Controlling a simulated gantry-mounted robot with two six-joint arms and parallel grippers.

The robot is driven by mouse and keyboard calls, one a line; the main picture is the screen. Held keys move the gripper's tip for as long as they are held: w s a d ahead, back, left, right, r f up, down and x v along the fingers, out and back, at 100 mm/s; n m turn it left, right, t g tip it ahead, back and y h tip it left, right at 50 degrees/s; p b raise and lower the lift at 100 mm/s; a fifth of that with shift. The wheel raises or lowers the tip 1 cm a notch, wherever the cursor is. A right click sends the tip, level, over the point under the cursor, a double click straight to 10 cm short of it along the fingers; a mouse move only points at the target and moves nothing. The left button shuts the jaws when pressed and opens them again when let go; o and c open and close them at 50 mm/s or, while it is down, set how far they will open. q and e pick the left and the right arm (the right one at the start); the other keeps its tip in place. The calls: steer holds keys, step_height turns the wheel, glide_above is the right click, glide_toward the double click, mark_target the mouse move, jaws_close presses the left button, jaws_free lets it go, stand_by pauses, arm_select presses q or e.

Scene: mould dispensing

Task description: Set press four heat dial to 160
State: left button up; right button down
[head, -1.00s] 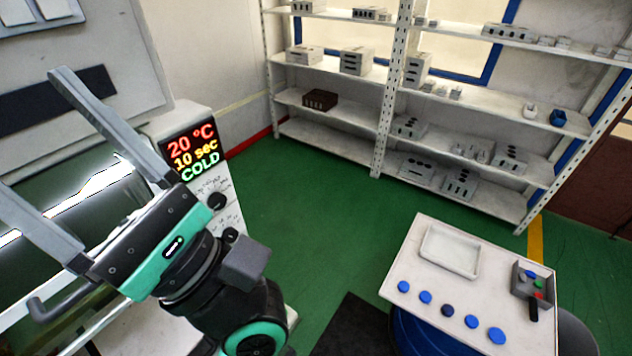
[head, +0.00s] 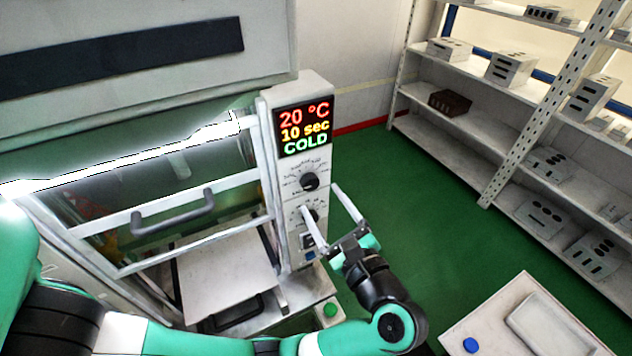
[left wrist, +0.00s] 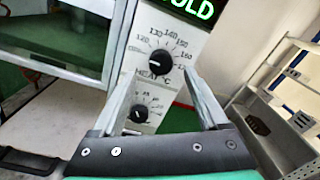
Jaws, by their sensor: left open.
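The press's heat dial (head: 309,181) is a round black knob on a pale panel, under a display reading 20 °C, 10 sec and COLD. My left gripper (head: 318,198) is open and empty in front of the panel. In the left wrist view its fingers reach up on either side below the heat dial, apparently not gripping it. No press number is readable. My right gripper is out of view.
A second dial (head: 309,215) sits below, partly hidden by a finger. The press door handle (head: 172,212) juts out at left, and a green button (head: 330,310) is below. Shelves (head: 520,95) stand at back right. Green floor is free between.

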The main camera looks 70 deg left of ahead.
mark_target(312, 185)
arm_select(q)
steer(key=a+p, duration=0.1)
steer(key=a, duration=0.4)
steer(key=shift+s, duration=0.15)
steer(key=shift+c, duration=0.2)
steer(key=shift+d, duration=0.1)
jaws_close()
